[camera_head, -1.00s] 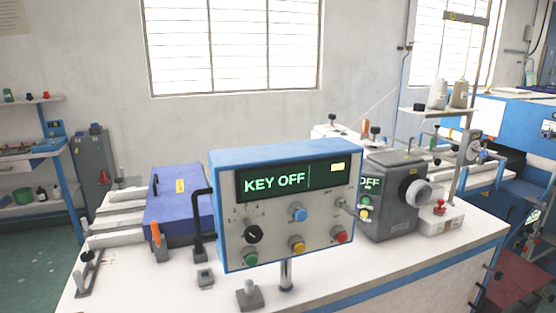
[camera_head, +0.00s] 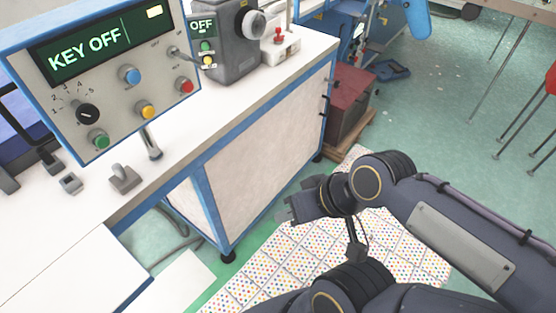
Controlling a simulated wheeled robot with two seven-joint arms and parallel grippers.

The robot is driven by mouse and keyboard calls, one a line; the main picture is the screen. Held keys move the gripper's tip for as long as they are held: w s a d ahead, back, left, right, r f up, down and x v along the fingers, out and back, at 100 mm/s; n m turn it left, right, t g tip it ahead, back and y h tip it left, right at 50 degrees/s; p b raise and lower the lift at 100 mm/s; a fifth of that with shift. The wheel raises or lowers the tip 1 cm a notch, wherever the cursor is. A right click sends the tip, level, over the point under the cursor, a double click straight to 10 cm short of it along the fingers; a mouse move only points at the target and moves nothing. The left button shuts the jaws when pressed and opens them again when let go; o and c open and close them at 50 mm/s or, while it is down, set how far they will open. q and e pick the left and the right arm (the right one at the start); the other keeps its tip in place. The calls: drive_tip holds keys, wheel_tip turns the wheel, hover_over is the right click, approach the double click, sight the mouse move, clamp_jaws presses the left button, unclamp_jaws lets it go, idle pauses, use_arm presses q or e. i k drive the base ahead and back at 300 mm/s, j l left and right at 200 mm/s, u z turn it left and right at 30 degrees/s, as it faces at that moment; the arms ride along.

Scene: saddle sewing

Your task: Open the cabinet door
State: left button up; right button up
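The cabinet is the blue-framed base under the white worktop. Its pale door panel (camera_head: 262,158) looks closed and flush with the frame. Small dark fittings (camera_head: 325,104) show at the panel's right end; I cannot tell whether they are a handle or hinges. My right gripper (camera_head: 284,214) is in front of the cabinet, low in the picture, apart from the door and pointing left. It seems to hold nothing, but its finger gap cannot be made out. My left gripper is not in view.
A control box (camera_head: 108,75) reading KEY OFF and a grey machine head (camera_head: 228,40) stand on the worktop (camera_head: 190,130). A dotted mat (camera_head: 385,245) lies on the floor before the cabinet. A dark red box (camera_head: 350,95) stands beyond the cabinet's right end. Green floor is open at right.

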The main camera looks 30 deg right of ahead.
sight(247, 175)
drive_tip(key=i+l, duration=0.15)
drive_tip(key=l, duration=0.25)
drive_tip(key=i+l, duration=0.2)
drive_tip(key=l, duration=0.15)
drive_tip(key=i+l, duration=0.15)
drive_tip(key=l, duration=0.25)
drive_tip(key=i+l, duration=0.15)
drive_tip(key=l, duration=0.25)
drive_tip(key=i+l, duration=0.2)
drive_tip(key=l, duration=0.2)
drive_tip(key=i+l, duration=0.15)
drive_tip(key=l, duration=0.2)
drive_tip(key=i+l+z, duration=0.1)
drive_tip(key=l, duration=0.3)
drive_tip(key=i, duration=0.1)
